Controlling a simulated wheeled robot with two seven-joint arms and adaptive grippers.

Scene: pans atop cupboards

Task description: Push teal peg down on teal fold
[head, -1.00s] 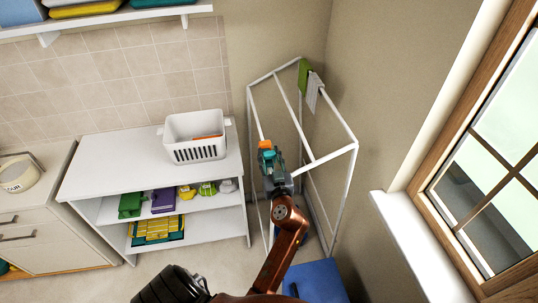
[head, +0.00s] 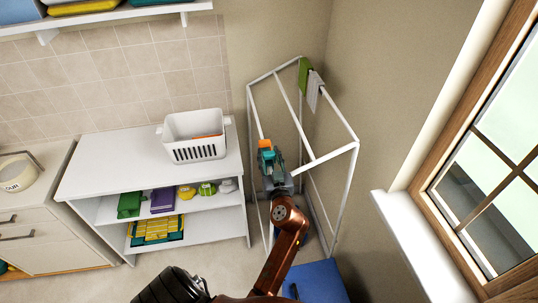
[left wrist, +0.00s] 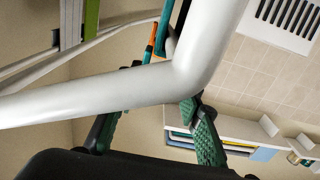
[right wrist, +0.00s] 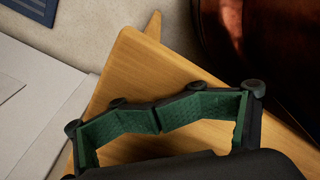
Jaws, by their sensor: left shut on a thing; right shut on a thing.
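My left gripper (head: 268,160) is at the near top bar of the white drying rack (head: 331,157), with small teal and orange pieces at its tips. In the left wrist view a teal piece (left wrist: 171,46) shows beside an orange strip (left wrist: 152,42), past the white bar (left wrist: 110,95). The left fingers reach behind this bar and converge towards the teal piece, which looks like the peg. The bar hides the contact, and I cannot separate peg from teal fold. My right gripper (right wrist: 157,118) has its pads together, with nothing visible between them.
Green (head: 304,75) and grey (head: 314,90) folds hang on the rack's far bar. A white basket (head: 195,136) stands on the white shelf unit (head: 105,165) at left. The window sill (head: 420,245) is at right. Wooden furniture (right wrist: 150,75) lies beyond my right gripper.

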